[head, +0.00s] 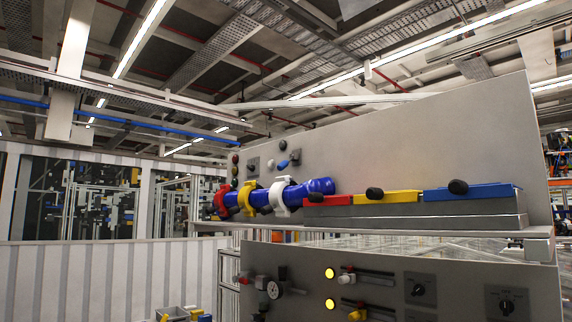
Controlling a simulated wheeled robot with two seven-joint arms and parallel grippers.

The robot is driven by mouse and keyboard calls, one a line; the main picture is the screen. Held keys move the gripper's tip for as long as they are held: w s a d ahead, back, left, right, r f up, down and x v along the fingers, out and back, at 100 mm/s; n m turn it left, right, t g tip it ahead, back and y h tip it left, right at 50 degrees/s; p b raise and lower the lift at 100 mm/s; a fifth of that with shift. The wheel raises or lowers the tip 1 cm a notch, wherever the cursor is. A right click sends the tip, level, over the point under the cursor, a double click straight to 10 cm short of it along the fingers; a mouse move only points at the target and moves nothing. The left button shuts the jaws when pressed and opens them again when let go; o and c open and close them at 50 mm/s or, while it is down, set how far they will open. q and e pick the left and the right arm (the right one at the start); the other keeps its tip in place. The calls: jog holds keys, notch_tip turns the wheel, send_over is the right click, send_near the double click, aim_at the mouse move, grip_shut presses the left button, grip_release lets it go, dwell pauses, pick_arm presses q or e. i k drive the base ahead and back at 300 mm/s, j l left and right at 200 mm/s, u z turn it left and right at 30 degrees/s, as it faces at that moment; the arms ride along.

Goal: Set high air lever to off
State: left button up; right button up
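The drive unit's grey upper panel (430,140) stands at the middle right. A small blue lever-like handle (295,155) sticks out of it, beside black knobs. Neither of my grippers shows in the head view.
A blue pipe (319,187) with red, yellow and white rings lies along the shelf. Red (328,200), yellow (387,197) and blue (470,192) blocks with black knobs sit beside it. A gauge (273,290) and rotary switches (507,306) are on the lower panel. A pale ribbed wall (90,280) stands left.

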aim_at(284, 163)
jog(key=i+j+z, duration=0.25)
jog(key=i+j, duration=0.25)
jog(key=j, duration=0.2)
jog(key=i+j+z, duration=0.15)
jog(key=j, duration=0.2)
